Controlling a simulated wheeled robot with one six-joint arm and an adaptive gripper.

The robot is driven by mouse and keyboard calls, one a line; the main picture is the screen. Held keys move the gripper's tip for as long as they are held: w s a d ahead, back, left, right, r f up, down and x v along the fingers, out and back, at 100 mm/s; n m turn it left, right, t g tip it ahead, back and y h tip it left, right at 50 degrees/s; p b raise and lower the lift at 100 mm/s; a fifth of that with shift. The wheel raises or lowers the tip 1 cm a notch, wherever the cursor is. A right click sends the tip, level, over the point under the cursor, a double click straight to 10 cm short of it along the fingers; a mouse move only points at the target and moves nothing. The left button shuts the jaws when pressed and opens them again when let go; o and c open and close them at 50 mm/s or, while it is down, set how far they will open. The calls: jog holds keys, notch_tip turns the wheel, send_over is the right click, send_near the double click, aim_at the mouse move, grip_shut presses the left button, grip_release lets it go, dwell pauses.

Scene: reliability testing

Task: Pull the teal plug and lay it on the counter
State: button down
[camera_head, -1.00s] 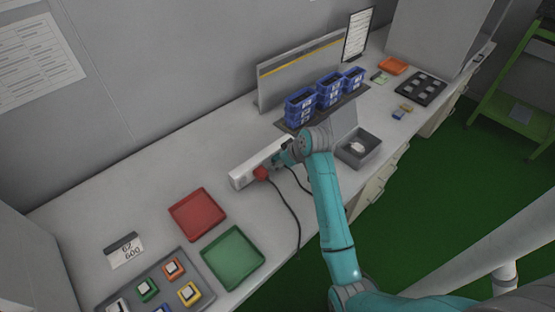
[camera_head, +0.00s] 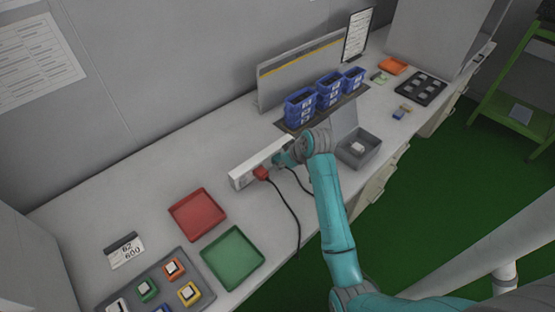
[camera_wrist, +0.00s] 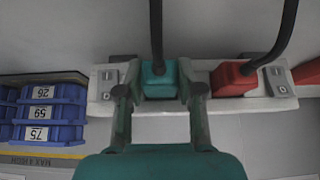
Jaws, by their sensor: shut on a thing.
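The teal plug (camera_wrist: 158,80) with its dark cord is between the two fingers of my gripper (camera_wrist: 159,97) in the wrist view, and the fingers are shut on it. It is at the white power strip (camera_wrist: 230,105); I cannot tell whether its pins are fully seated. In the head view my gripper (camera_head: 283,160) is at the strip (camera_head: 242,174), and my wrist mostly hides the teal plug. The counter (camera_head: 130,185) is pale grey and carries the strip.
A red plug (camera_wrist: 233,78) with a dark cord is beside the teal one. Blue bins (camera_head: 330,90) stand behind my gripper, and a grey box (camera_head: 375,150) to its right. Red (camera_head: 197,213) and green (camera_head: 233,255) trays lie at left front. Bare counter lies left of the strip.

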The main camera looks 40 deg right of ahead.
jog(key=shift+s+d, duration=0.1)
jog(key=shift+s, duration=2.2)
jog(key=shift+d, duration=0.1)
jog(key=shift+s+d, duration=0.7)
jog(key=shift+d, duration=0.35)
jog(key=shift+s+d, duration=0.75)
jog(key=shift+d, duration=0.35)
jog(key=shift+s+d, duration=0.7)
jog(key=shift+d, duration=0.35)
jog(key=shift+f, duration=1.3)
jog(key=c, duration=0.7)
grip_release()
jog(key=shift+o, duration=0.2)
jog(key=shift+r, duration=0.1)
jog(key=v, duration=1.1)
jog(key=shift+s+r, duration=0.2)
jog(key=shift+r, duration=0.15)
